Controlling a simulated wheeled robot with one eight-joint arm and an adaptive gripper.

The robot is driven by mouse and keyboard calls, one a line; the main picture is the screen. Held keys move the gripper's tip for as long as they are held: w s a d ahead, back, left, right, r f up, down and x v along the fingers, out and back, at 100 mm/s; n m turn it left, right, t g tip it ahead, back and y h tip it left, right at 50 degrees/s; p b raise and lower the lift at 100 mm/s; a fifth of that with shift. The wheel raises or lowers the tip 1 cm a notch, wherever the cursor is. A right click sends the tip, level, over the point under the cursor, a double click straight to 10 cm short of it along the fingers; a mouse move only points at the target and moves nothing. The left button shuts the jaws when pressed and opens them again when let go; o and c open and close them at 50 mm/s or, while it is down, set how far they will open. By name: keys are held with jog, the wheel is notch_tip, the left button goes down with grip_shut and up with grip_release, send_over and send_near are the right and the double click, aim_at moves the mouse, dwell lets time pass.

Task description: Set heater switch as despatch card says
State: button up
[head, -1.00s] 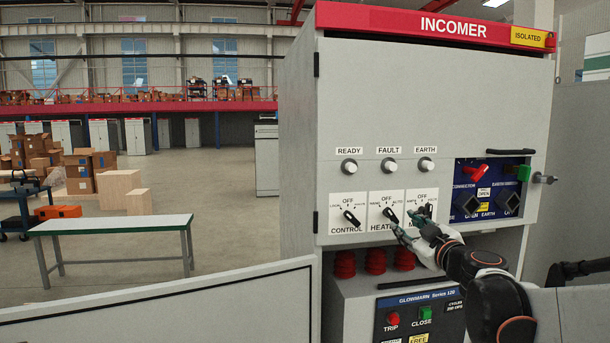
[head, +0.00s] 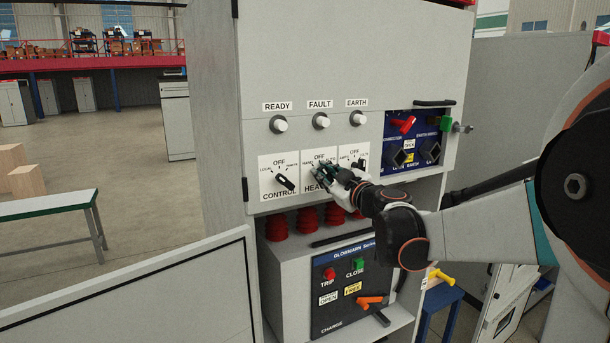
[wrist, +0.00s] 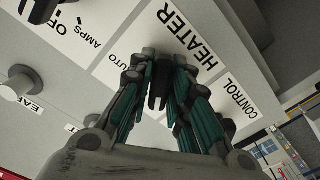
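The heater switch (wrist: 158,90) is a black knob on a white plate marked HEATER, OFF, HAND and AUTO; this plate (head: 324,158) is the middle one of three on the INCOMER cabinet. My gripper (head: 322,174) is at this knob and covers most of it in the head view. In the wrist view my gripper (wrist: 163,62) has its fingers drawn in close on both sides of the knob and appears shut on it. The knob's exact pointing is hidden by the fingers. I cannot make out a readable despatch card.
The control switch (head: 284,183) is just left and the amps/volts switch (head: 359,162) just right, close to my fingers. White lamps (head: 321,121) stick out above. Red bushings (head: 307,219) and the breaker (head: 349,285) are below. A grey panel (head: 140,300) stands at front left.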

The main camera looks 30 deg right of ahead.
grip_shut()
jog(key=shift+f+n+b, duration=0.1)
jog(key=shift+n+b, duration=0.2)
jog(key=shift+n, duration=0.1)
jog(key=shift+n+b, duration=0.35)
jog(key=shift+n, duration=0.75)
jog(key=o, duration=0.8)
grip_release()
jog(key=shift+s+a, duration=0.1)
jog(key=shift+c, duration=0.2)
